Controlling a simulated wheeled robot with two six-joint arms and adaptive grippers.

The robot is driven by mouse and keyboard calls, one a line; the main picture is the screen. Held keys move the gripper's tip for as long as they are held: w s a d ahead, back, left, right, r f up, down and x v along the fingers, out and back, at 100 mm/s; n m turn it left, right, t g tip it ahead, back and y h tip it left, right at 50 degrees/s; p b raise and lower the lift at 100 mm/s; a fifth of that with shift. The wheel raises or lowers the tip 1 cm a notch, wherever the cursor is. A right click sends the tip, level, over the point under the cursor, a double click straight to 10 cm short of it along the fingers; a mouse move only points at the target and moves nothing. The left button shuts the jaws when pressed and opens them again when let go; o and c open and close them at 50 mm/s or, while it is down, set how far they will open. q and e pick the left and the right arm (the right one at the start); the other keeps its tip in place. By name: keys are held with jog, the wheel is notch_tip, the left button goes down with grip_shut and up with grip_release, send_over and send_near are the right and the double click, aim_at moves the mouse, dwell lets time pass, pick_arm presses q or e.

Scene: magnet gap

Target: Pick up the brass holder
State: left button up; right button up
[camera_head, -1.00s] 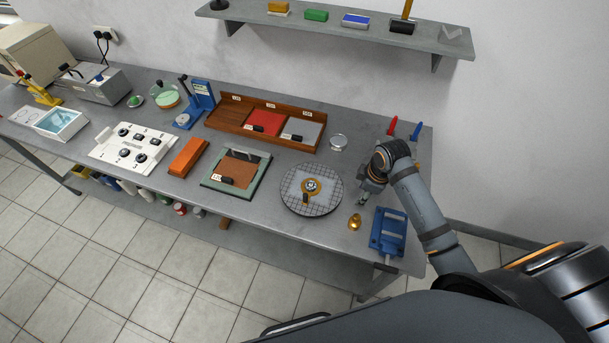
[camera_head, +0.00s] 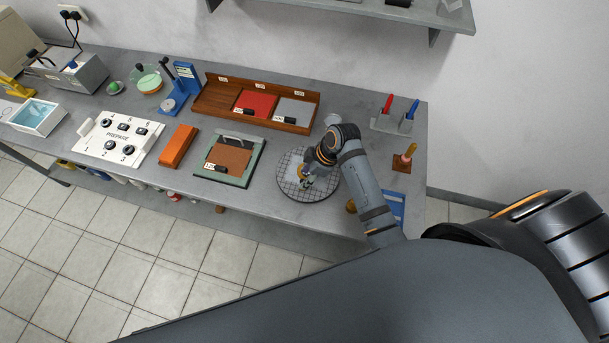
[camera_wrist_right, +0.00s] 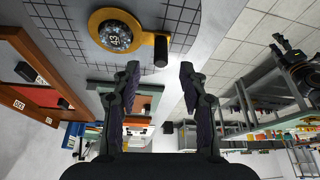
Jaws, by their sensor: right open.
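The brass holder (camera_wrist_right: 147,38) is a brass-coloured ring with a short dark handle. In the head view the holder (camera_head: 298,172) is partly hidden by my right gripper (camera_head: 307,181), which is over the plate (camera_head: 318,192). In the right wrist view my right gripper (camera_wrist_right: 160,74) is open and empty, its two fingers apart. The dark handle lies ahead of the gap between the fingertips.
A green-framed tray (camera_head: 247,176) stands left of the plate, and a wooden compartment box (camera_head: 225,105) behind it. A blue block (camera_head: 396,200) is partly behind my right arm. Red and blue tools stand in a rack (camera_head: 391,123) at the back right.

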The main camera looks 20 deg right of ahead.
jog(key=x, duration=0.1)
jog(key=p+x, duration=0.1)
jog(key=x, duration=0.1)
jog(key=shift+s+d+f, duration=0.1)
jog(key=shift+s+f, duration=0.1)
jog(key=shift+f, duration=0.1)
jog(key=shift+w+f, duration=0.2)
jog(key=shift+f, duration=0.1)
grip_shut()
